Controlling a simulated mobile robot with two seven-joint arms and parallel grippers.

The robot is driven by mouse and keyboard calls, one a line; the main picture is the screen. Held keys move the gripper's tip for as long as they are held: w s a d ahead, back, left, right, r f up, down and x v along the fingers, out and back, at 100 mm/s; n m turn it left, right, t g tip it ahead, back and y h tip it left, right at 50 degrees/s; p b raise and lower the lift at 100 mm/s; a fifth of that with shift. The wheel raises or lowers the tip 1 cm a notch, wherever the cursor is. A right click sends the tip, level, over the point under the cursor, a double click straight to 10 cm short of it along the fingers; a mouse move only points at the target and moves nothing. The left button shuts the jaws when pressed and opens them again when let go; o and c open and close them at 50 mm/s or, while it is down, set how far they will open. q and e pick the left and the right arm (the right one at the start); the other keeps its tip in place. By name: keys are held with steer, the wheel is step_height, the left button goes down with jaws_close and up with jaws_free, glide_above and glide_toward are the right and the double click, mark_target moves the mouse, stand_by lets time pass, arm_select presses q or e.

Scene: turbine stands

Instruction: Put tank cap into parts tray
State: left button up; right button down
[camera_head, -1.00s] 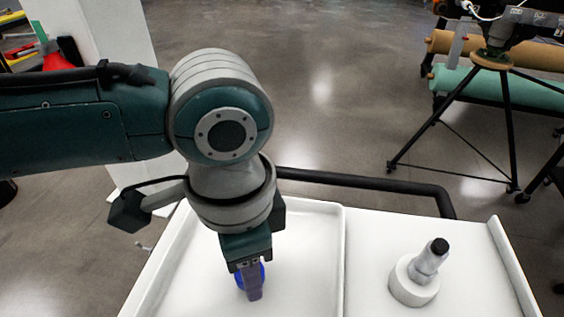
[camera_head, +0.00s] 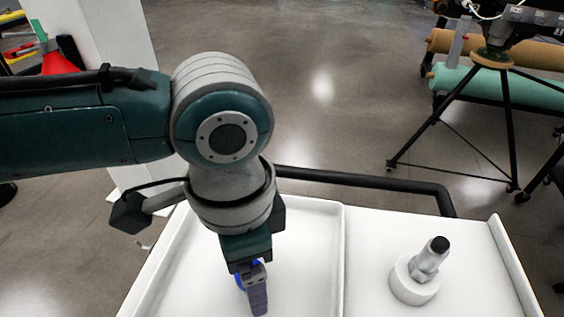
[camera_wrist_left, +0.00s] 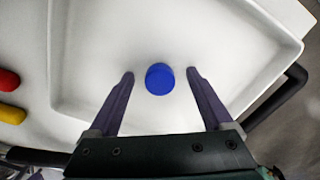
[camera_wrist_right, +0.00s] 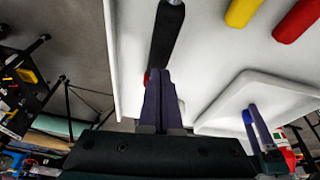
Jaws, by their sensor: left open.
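The blue tank cap (camera_wrist_left: 160,78) is between the spread fingers of my left gripper (camera_wrist_left: 160,74) in the left wrist view, with a gap on each side. My left gripper (camera_head: 256,290) is open, pointing down over the white parts tray (camera_head: 310,235). In the head view its fingers hide most of the cap (camera_head: 240,277). The cap is inside the tray's outline; whether it rests on the floor is hard to tell. The tray rim also shows in the left wrist view (camera_wrist_left: 55,60). My right gripper (camera_wrist_right: 160,75) looks shut, with its fingers together.
A grey fitting with a black top (camera_head: 432,255) stands on a round white base (camera_head: 413,282) right of the tray. Red (camera_wrist_left: 8,80) and yellow (camera_wrist_left: 12,114) pieces lie beside the tray. A black bar (camera_head: 370,182) runs behind the white worktop.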

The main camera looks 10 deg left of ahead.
arm_select(q)
step_height(320, 180, up, 7)
steer(key=p, duration=0.8)
steer(key=shift+r, duration=0.1)
arm_select(e)
step_height(320, 180, up, 8)
steer(key=shift+r, duration=0.15)
